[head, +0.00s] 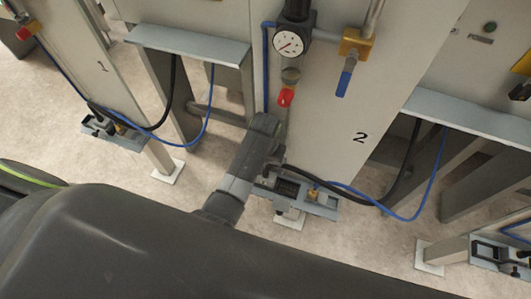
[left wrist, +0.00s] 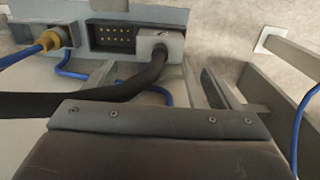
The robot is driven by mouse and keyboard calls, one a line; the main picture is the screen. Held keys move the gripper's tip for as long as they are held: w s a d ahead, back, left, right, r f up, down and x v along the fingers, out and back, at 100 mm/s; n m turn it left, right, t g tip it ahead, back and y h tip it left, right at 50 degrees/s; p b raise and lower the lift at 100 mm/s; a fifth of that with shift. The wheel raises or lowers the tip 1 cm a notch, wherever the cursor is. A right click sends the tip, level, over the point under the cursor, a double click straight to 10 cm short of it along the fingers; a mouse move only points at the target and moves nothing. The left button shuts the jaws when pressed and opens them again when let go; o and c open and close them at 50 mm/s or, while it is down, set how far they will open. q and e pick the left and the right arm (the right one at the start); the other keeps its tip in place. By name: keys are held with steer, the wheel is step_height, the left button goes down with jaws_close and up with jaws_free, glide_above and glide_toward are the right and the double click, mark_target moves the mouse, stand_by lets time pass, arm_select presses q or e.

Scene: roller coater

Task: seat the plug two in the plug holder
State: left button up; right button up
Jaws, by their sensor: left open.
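The plug holder is a grey metal bracket (head: 325,210) low on the panel marked 2; it also fills the top of the left wrist view (left wrist: 208,17). Plug two looks to be the light grey block (left wrist: 160,43) on a thick black cable, at the right of a dark face with gold contacts (left wrist: 114,38). Whether it is fully seated I cannot tell. My left gripper (head: 273,158) is open, just above the holder's left end in the head view. Its fingertips are hard to make out, and part of the plug is hidden there.
A brass fitting (left wrist: 55,40) with a blue hose sits on the same bracket. The black cable (head: 375,203) and blue hose (head: 420,212) loop to the right. A gauge (head: 288,43) and red valve handle (head: 286,97) are above my arm. Similar brackets stand left (head: 130,142) and right.

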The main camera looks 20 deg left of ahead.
arm_select(q)
step_height(320, 180, up, 6)
steer(key=shift+f, duration=0.2)
steer(key=s+a+f, duration=0.4)
steer(key=s+f, duration=0.3)
steer(key=f, duration=0.5)
steer(key=s+a+f, duration=0.4)
steer(key=s+f, duration=0.3)
steer(key=f, duration=0.4)
steer(key=s+a+f, duration=0.3)
steer(key=s, duration=0.5)
steer(key=s+a+f, duration=0.3)
steer(key=s+f, duration=0.1)
steer(key=s, duration=0.4)
steer(key=s+a+f+n+t+y, duration=0.1)
steer(key=s+a+f, duration=0.2)
steer(key=s, duration=0.5)
steer(key=shift+s+f, duration=0.2)
steer(key=shift+s, duration=0.15)
